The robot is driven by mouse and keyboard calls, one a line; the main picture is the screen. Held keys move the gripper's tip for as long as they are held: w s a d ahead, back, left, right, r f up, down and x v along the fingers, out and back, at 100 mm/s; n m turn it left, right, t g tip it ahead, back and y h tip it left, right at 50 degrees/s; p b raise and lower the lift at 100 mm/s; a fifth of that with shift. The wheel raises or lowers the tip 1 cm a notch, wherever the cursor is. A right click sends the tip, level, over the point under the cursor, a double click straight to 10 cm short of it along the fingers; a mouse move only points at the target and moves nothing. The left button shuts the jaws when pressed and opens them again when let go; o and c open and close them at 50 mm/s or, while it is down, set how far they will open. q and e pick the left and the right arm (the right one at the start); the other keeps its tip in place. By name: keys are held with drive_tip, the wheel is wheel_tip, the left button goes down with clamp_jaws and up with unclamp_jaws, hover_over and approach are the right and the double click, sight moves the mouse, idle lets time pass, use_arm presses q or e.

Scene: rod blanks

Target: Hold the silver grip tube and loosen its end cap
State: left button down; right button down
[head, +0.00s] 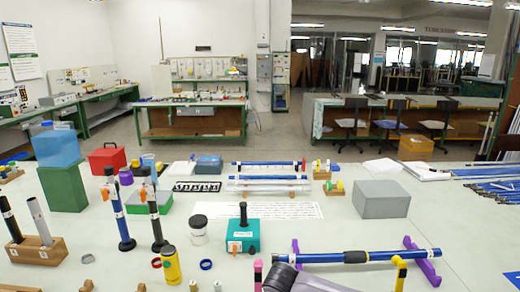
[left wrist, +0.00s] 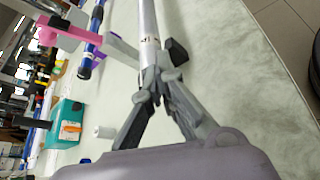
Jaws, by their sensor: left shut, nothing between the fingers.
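A silver tube (left wrist: 149,30) runs up from my left gripper's fingertips to the top edge in the left wrist view, with small dark marks on it. My left gripper (left wrist: 158,82) is shut and empty, its tips close to the tube's near end; I cannot tell whether they touch it. The fingers hide that end, and I cannot make out the end cap. A grey part of my left arm (head: 298,280) shows at the bottom of the head view, where this tube is not visible. My right gripper is in neither view.
A blue tube (head: 345,257) lies on purple supports (head: 425,265), near a pink support (head: 258,272) and a yellow one (head: 400,270). A teal box (head: 242,235), yellow bottle (head: 171,265) and wooden tube block (head: 38,250) stand leftward. Bare table shows at right.

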use_arm(q)
drive_tip(key=shift+w+f, duration=0.2)
drive_tip(key=shift+w, duration=0.1)
drive_tip(key=shift+w+r, duration=0.3)
drive_tip(key=shift+r, duration=0.05)
idle(0.5)
drive_tip(key=shift+w+r, duration=0.1)
drive_tip(key=shift+w, duration=0.05)
drive_tip(key=shift+w+r, duration=0.1)
drive_tip(key=shift+w, duration=0.25)
drive_tip(key=shift+w, duration=0.15)
drive_tip(key=shift+r, duration=0.1)
drive_tip(key=shift+r, duration=0.25)
drive_tip(key=shift+a+f, duration=0.1)
drive_tip(key=shift+a, duration=2.95)
